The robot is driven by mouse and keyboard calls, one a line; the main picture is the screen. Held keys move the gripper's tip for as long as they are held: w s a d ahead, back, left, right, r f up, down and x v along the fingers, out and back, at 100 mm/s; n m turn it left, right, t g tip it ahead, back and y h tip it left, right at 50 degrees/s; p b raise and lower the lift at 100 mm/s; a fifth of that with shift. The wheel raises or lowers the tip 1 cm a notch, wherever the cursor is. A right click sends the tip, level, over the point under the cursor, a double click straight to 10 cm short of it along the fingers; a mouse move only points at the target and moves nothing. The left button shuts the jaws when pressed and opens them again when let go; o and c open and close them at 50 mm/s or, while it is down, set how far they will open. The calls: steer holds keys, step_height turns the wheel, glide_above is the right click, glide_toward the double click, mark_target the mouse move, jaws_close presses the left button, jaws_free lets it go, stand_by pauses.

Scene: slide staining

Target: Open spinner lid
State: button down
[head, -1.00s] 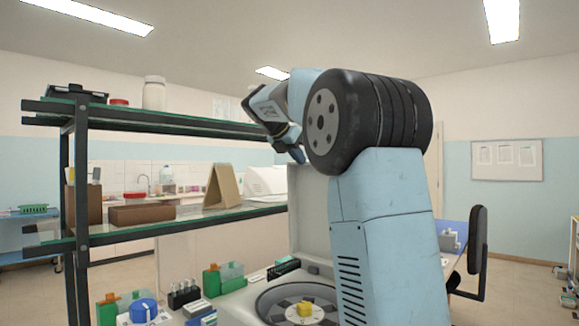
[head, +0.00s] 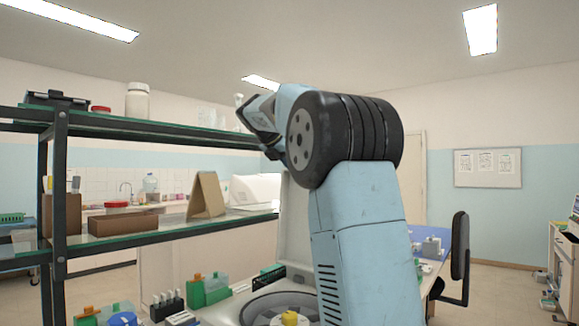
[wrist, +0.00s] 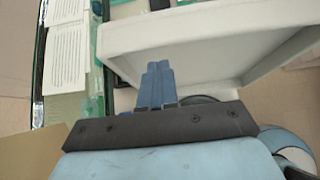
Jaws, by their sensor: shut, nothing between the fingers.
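The spinner (head: 248,309) stands at the bottom of the head view, its bowl uncovered. A round rotor with a yellow piece (head: 290,318) sits inside, partly cut off by the frame. Its white lid (head: 294,222) stands upright at the back of the bowl, partly hidden by my arm. My gripper (wrist: 158,66) is shut and empty; its blue fingers lie together. In the wrist view a broad white panel, seemingly the lid (wrist: 215,48), lies just beyond the fingertips; contact cannot be told. In the head view the fingers are mostly hidden near the lid's top.
A two-level shelf (head: 165,232) fills the left, with a brown box (head: 124,221) and a cardboard stand (head: 206,196). Green racks (head: 207,291) and dark-topped vials (head: 167,304) stand left of the spinner. A chair (head: 459,258) and blue bench are at right.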

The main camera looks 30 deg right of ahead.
steer(key=v, duration=1.3)
steer(key=shift+a+f, duration=0.2)
steer(key=shift+f, duration=0.05)
steer(key=s+a+f+m+y, duration=0.3)
steer(key=s+f+m, duration=0.4)
steer(key=s+f, duration=0.4)
steer(key=s+a+f+m+t+y, duration=0.1)
steer(key=s+a+f+m+y, duration=0.2)
steer(key=s+f+m, duration=0.5)
steer(key=s+a+f+m+y, duration=0.2)
steer(key=s+f+m, duration=0.6)
steer(key=s+f, duration=0.7)
step_height(320, 180, down, 4)
steer(key=shift+a+r+y, duration=0.2)
steer(key=shift+a+y, duration=0.2)
steer(key=shift+a, duration=0.2)
steer(key=shift+s, duration=0.2)
